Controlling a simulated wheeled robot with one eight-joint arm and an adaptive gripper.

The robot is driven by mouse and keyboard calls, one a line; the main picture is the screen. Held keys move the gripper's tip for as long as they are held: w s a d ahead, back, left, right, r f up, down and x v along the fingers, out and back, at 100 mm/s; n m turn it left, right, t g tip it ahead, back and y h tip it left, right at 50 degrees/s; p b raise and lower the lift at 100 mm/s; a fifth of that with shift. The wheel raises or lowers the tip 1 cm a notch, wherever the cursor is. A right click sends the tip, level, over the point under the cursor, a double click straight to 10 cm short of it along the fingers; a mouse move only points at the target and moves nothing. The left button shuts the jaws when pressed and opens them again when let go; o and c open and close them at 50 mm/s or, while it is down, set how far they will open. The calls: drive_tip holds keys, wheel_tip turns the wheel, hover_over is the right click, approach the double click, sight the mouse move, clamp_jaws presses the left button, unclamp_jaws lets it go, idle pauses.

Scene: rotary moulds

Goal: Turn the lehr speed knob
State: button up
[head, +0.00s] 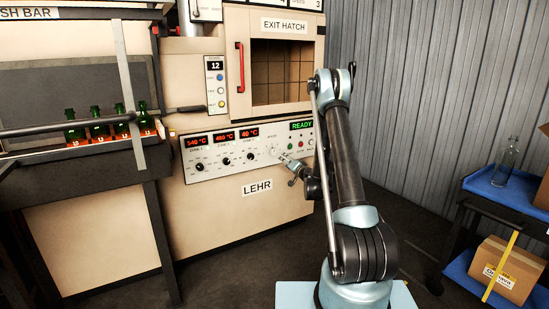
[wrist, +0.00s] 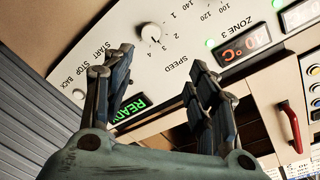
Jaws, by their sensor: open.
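The lehr's white control panel (head: 225,162) is on the cream machine, above the LEHR label (head: 257,187). The speed knob (wrist: 151,33) is a small pale round knob with a scale from 1 to 4 and the word SPEED. It shows upside down at the top of the wrist view. My gripper (wrist: 158,56) is open and empty, its two fingers spread below the knob in that picture and apart from it. In the head view my gripper (head: 287,161) is close to the panel's right part, where the speed dial is small and partly hard to make out.
Black zone knobs (head: 226,161) and red displays (head: 223,138) sit left of the dial. A green READY display (head: 301,125) and start, stop and back buttons are near my fingers. A red handle (head: 240,67) is above. A blue cart (head: 503,187) stands right.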

sight(274, 153)
drive_tip(key=shift+m+t, duration=0.3)
drive_tip(key=x, duration=0.6)
drive_tip(key=f+x, duration=0.1)
drive_tip(key=x, duration=0.4)
drive_tip(key=d+f+x, duration=0.1)
drive_tip(key=x, duration=0.5)
drive_tip(key=shift+w+a+f, duration=0.2)
drive_tip(key=shift+w+f, duration=0.05)
drive_tip(key=shift+w, duration=0.3)
drive_tip(key=c, duration=1.1)
